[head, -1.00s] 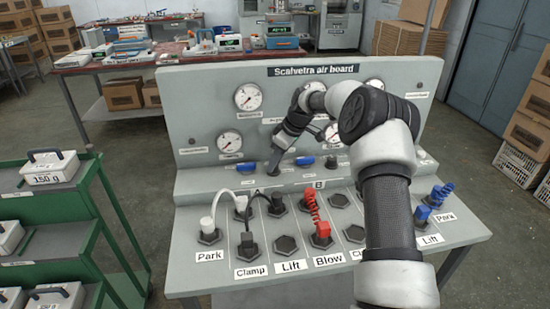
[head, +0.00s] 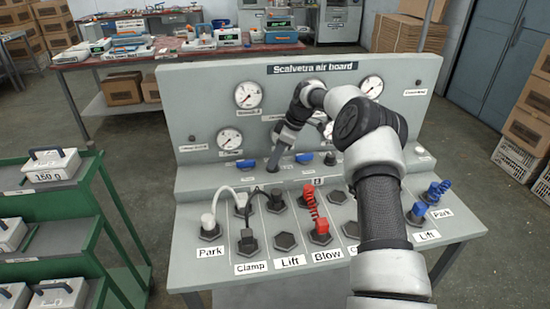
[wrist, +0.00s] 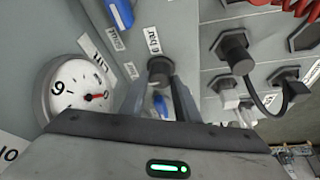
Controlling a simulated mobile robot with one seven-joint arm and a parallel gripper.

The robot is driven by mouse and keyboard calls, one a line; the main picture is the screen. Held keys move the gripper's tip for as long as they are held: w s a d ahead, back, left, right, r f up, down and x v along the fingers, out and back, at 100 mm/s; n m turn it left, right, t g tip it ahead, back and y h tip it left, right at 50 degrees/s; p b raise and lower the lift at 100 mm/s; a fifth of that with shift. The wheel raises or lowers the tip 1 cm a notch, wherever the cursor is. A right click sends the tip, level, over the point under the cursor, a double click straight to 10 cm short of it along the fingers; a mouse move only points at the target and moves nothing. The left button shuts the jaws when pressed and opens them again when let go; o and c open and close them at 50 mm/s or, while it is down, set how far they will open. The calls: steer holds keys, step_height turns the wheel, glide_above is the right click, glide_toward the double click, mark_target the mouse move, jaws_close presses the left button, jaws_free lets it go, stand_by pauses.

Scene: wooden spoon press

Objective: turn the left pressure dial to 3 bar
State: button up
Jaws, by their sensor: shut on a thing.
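The left pressure dial, a dark round knob (wrist: 160,68), shows between my fingertips in the wrist view. My gripper (wrist: 161,80) is shut on this knob. In the head view my gripper (head: 273,166) reaches down to the sloped ledge between two blue levers and hides the knob. A white gauge (wrist: 80,92) with a red needle is at the left of the wrist view; its exact reading is too small to tell. In the head view a lower left gauge (head: 230,137) is on the board.
A blue lever (head: 246,164) is left of my gripper, another (head: 304,158) right of it. A second dark knob (head: 331,158) stands farther right. Hose plugs, including a red coiled hose (head: 310,202), fill the front deck. A green cart (head: 107,215) stands at the left.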

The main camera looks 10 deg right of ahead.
steer(key=o, duration=1)
steer(key=shift+f, duration=0.1)
steer(key=shift+o, duration=0.2)
steer(key=p+v, duration=0.1)
steer(key=v, duration=1.6)
steer(key=shift+r+p, duration=0.25)
steer(key=shift+p, duration=0.15)
steer(key=s+a+r+m+t+h+p, duration=0.1)
steer(key=s+a+r+m+h+p, duration=0.2)
steer(key=s+r, duration=0.6)
steer(key=s+a+r+m+h+p, duration=0.1)
steer(key=s+a+r+m+p, duration=0.1)
steer(key=s+a+r, duration=0.6)
steer(key=s+d+r+m+t+p, duration=0.1)
steer(key=s+m, duration=0.3)
steer(key=s, duration=0.8)
steer(key=s+d+r+m+t+p, duration=0.1)
steer(key=s+d+m+p, duration=0.2)
steer(key=s, duration=1)
steer(key=shift+s+d+r+m+t+p, duration=0.15)
steer(key=shift+s+m+t+p, duration=0.2)
steer(key=shift+m+p, duration=0.4)
